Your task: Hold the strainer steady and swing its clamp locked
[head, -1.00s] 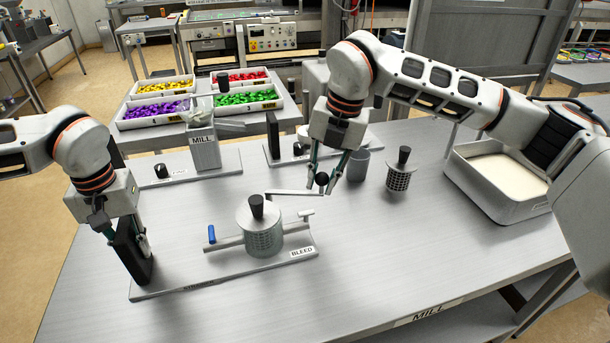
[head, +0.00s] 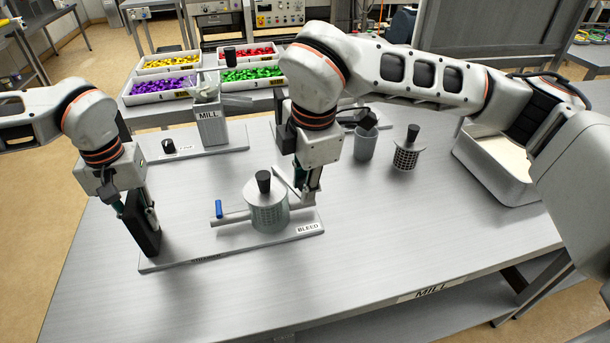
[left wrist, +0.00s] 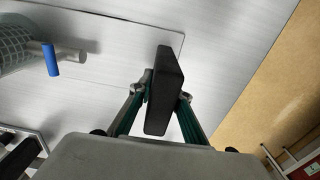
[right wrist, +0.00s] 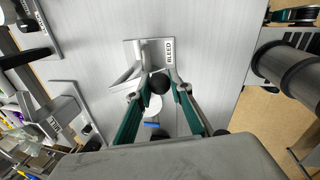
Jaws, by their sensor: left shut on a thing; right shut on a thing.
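The strainer (head: 268,212), a grey perforated cylinder with a black top knob, stands upright on a metal base plate (head: 190,255). A blue-tipped valve handle (head: 218,208) is at its left. My left gripper (head: 146,222) is shut on the upright black block (left wrist: 165,90) at the plate's left end. The clamp arm (head: 284,181) slants beside the strainer's right side. My right gripper (head: 308,197) is shut on the clamp's black ball knob (right wrist: 158,83), near the BLEED label (right wrist: 168,52). My right fingers partly hide the clamp in the head view.
A second strainer basket (head: 407,152) and a grey cup (head: 365,143) stand behind to the right. A white-filled tray (head: 500,170) is at the far right. The MILL jar (head: 212,128) stands behind. The table front is clear.

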